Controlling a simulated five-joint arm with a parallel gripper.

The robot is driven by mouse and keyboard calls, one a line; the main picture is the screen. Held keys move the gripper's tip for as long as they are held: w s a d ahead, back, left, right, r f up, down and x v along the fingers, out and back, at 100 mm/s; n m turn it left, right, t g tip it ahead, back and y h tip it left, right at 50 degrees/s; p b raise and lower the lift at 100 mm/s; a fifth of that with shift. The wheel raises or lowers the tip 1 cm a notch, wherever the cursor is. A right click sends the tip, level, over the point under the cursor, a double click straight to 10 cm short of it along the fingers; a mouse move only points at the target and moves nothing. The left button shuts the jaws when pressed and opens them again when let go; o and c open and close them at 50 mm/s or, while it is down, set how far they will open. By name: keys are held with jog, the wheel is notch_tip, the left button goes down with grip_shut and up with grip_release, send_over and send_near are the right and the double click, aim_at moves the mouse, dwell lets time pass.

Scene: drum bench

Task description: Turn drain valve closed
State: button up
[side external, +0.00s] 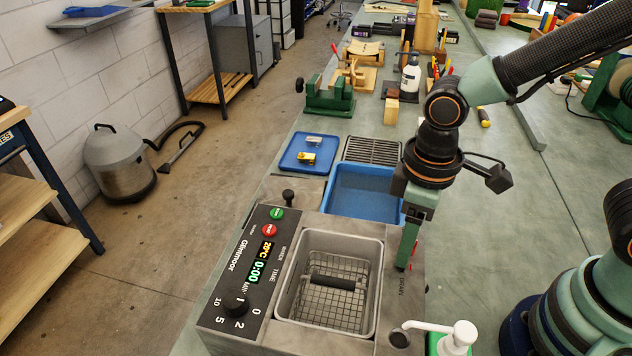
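The grey ultrasonic-type bath (300,230) stands at the front of the bench, with its tank, wire basket and control panel. A DRAIN label (402,286) is on its right-hand top edge. My gripper (405,262) points down just above that label, at the tank's right rim. A small red part (411,267) shows at the fingertips; it may be the drain valve's handle, but the fingers cover most of it. I cannot tell whether the fingers are open or shut on it.
A blue basin (362,192) lies just behind the tank, with a blue tray (310,153) and a dark grate (372,150) beyond. The green bench top (510,200) to the right is mostly clear.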

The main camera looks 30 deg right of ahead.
jog(key=shift+r, duration=0.1)
notch_tip(320, 180, up, 12)
dwell(0.6)
jog(key=w+d+m+t, duration=0.2)
jog(key=d+m, duration=0.1)
jog(key=d, duration=0.4)
jog(key=w+d+m+t, duration=0.2)
jog(key=d+m+t, duration=0.1)
jog(key=d, duration=0.3)
jog(key=shift+w+d+r+m+t, duration=0.3)
jog(key=shift+w+d, duration=0.05)
jog(key=shift+d, duration=0.05)
